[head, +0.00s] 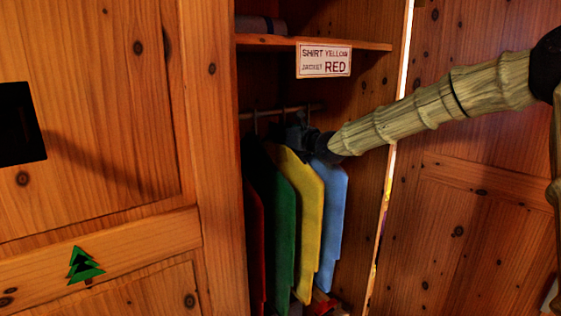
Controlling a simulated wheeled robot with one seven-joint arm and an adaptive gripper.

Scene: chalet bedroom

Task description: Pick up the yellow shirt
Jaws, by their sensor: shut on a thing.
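The yellow shirt (310,205) hangs in the open wardrobe, between a green garment (283,235) on its left and a blue garment (333,210) on its right. My gripper (297,138) is at the top of the hanging garments, just below the rail (265,112). It is shut at the top of the yellow shirt, near its hanger. The fingertips are dark and partly hidden, so the exact grip point is hard to see. The shirt hangs upright, close to its neighbours.
A red garment (255,240) hangs at the far left. A rolled item (260,25) lies on the shelf. Wooden door panels (470,230) flank the opening. Small items lie on the wardrobe floor.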

